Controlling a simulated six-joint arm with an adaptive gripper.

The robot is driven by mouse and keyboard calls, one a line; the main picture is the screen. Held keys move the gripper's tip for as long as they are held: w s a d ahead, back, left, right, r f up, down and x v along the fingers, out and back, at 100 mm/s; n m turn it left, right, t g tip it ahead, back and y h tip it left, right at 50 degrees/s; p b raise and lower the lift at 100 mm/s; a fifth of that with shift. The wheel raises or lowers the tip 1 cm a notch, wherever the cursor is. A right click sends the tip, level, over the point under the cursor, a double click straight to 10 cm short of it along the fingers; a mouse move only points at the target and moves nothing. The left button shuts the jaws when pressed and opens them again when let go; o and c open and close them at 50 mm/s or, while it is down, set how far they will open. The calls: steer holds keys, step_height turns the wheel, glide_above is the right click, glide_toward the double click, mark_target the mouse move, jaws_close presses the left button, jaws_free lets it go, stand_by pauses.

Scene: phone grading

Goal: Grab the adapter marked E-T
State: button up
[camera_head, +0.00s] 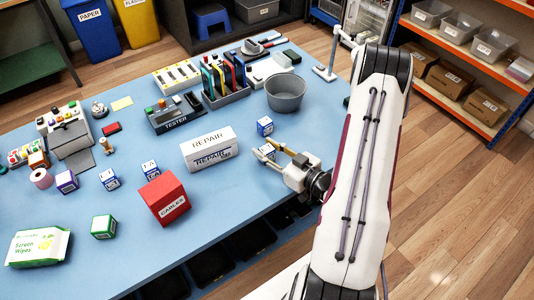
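Several small cube adapters with printed sides stand on the blue table; their markings are too small to read, so I cannot tell which is E-T. A blue-and-white cube (265,152) is at the fingers of my gripper (268,149). The fingers reach left over the table on either side of it or close to it; I cannot tell whether they touch it. Another blue-and-white cube (265,126) stands just behind. Two more blue-and-white cubes (150,168) (109,180), a purple one (66,182) and a green one (103,227) are farther left.
A white REPAIR box (208,149) stands left of my gripper, and a red CABLES box (164,198) is nearer the front. A grey bucket (285,95) is behind. A TESTER unit (175,116) and a wipes pack (38,247) are also on the table.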

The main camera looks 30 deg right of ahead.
mark_target(267, 149)
steer(key=c, duration=0.3)
steer(key=shift+r, duration=0.15)
steer(key=shift+r, duration=4.85)
